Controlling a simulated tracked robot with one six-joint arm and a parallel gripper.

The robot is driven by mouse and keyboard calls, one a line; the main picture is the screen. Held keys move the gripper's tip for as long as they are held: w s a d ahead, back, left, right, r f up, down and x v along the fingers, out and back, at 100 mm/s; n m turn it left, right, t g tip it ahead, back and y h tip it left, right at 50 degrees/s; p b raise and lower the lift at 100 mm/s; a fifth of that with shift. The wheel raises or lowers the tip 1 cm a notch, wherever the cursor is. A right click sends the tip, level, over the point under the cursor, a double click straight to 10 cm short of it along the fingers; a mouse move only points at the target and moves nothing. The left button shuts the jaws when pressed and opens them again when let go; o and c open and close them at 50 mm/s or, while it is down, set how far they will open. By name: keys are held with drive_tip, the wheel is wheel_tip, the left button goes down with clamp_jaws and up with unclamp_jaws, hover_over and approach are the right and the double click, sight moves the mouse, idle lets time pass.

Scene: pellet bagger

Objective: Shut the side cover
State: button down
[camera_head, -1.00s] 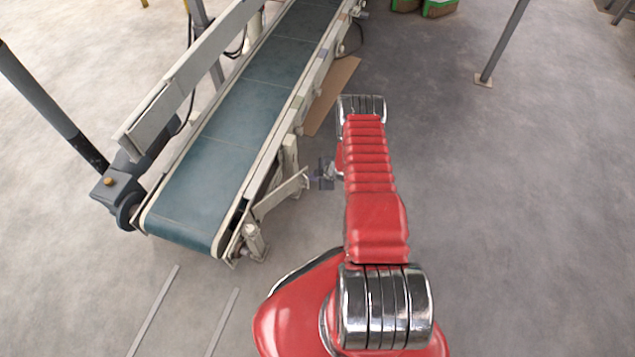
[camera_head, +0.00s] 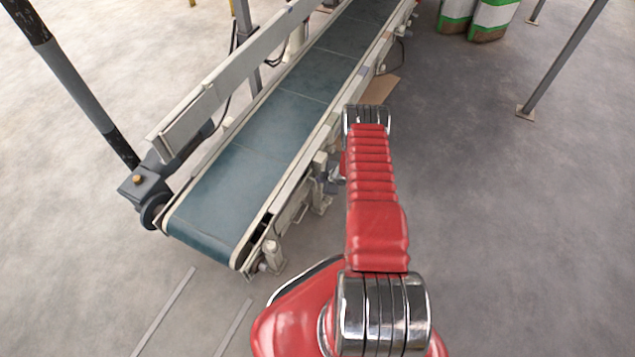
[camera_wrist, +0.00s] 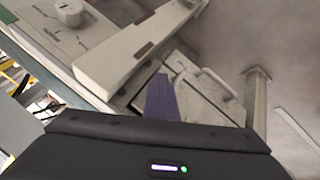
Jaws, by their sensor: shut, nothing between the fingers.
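The side cover (camera_head: 291,212) is a pale panel low on the near right side of the conveyor, close along its frame. In the wrist view the cover (camera_wrist: 206,103) shows its face with a raised handle, below the pale side rail. A dark gap shows between rail and panel at its left; I cannot tell whether the cover is flush. My gripper (camera_head: 334,181) is beside the far end of the cover, partly hidden by my arm. In the wrist view its purple fingers (camera_wrist: 160,100) are together and empty, overlapping the cover's left part; contact is unclear.
The blue-green conveyor belt (camera_head: 235,165) runs away to the upper right. A conveyor leg (camera_wrist: 257,95) stands right of the cover. A grey post (camera_head: 565,60) and green-white bags (camera_head: 490,15) stand at the back right. The floor at right is clear.

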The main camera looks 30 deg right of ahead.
drive_tip(key=shift+s+d+f, duration=0.15)
drive_tip(key=shift+s, duration=0.25)
drive_tip(key=s+d+r, duration=0.4)
drive_tip(key=d+r, duration=0.4)
idle(0.5)
drive_tip(key=shift+r, duration=0.1)
drive_tip(key=shift+d, duration=0.1)
